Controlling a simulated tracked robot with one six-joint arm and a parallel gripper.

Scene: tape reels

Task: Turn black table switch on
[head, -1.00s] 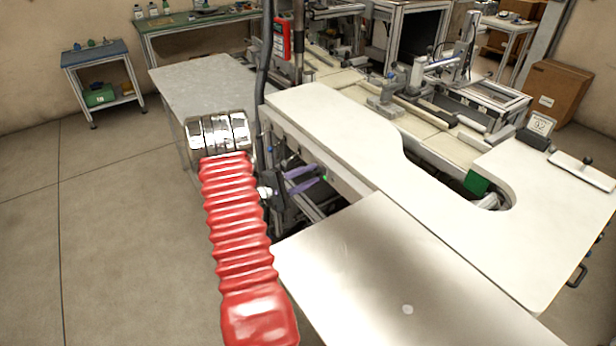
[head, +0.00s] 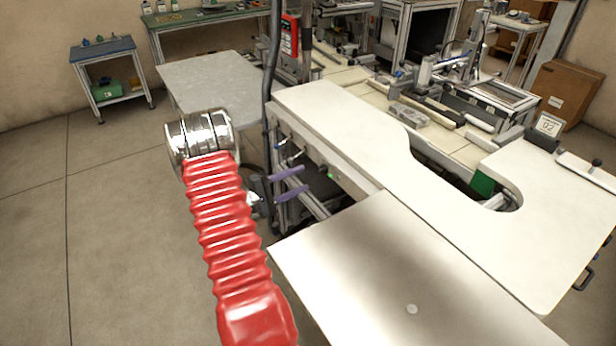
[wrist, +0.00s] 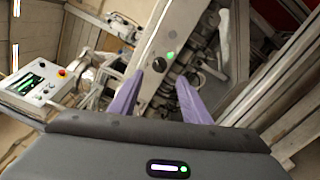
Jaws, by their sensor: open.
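A black round knob (wrist: 159,65), likely the table switch, sits on the pale front rail of the white table beside a lit green light (wrist: 170,54). In the head view, a dark knob (head: 323,169) shows on the same rail beside a small green light (head: 331,177). My gripper (wrist: 160,76) is open and empty, with its purple fingers either side of the knob in the wrist view. In the head view my gripper (head: 306,180) is just left of the rail, below the knob's level. I cannot tell the knob's setting or the exact gap to it.
The white curved tabletop (head: 350,115) lies above the rail. A bare metal plate (head: 390,270) lies in front, right of my arm. A grey table (head: 215,78) stands behind. A control box (wrist: 35,85) with a screen and red button shows left in the wrist view. Floor at left is clear.

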